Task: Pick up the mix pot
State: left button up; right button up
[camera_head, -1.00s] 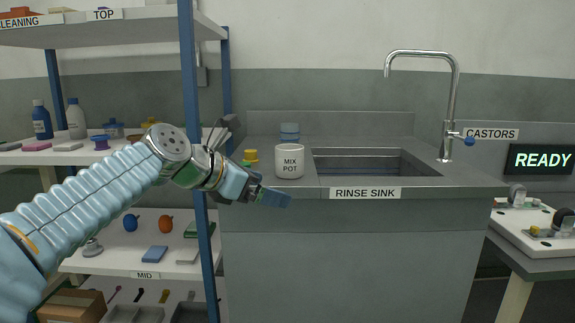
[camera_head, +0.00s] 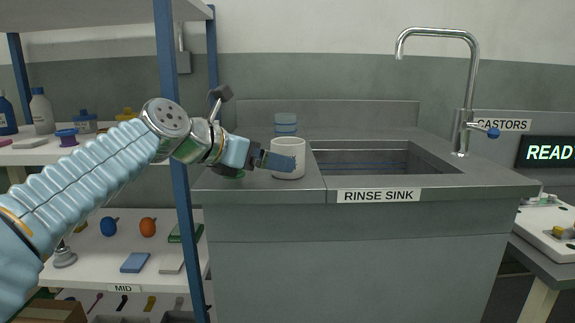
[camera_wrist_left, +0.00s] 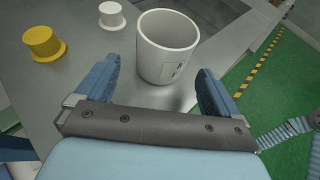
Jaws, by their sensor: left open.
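The mix pot (camera_head: 288,150) is a white, open-topped cup standing on the counter left of the sink basin. In the head view my left gripper (camera_head: 280,160) overlaps its front and hides most of its label. In the left wrist view the mix pot (camera_wrist_left: 167,48) stands upright just beyond my left gripper (camera_wrist_left: 160,95). The blue fingers are spread apart, with the near side of the pot at or just past the gap between their tips. I cannot tell whether a finger touches it. My right gripper is not in view.
A yellow weight-like piece (camera_wrist_left: 42,42) and a smaller white one (camera_wrist_left: 111,16) stand left of the pot. The rinse sink basin (camera_head: 380,162) and tap (camera_head: 466,90) are to the right. A blue shelf post (camera_head: 180,200) stands close by my left arm.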

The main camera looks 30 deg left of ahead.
pick_arm(q)
jog(key=b+x, duration=0.1)
jog(key=x, duration=0.4)
jog(key=shift+w+d+f, duration=0.15)
jog(key=shift+w, duration=0.2)
jog(key=c, duration=1)
jog(key=shift+o, duration=0.2)
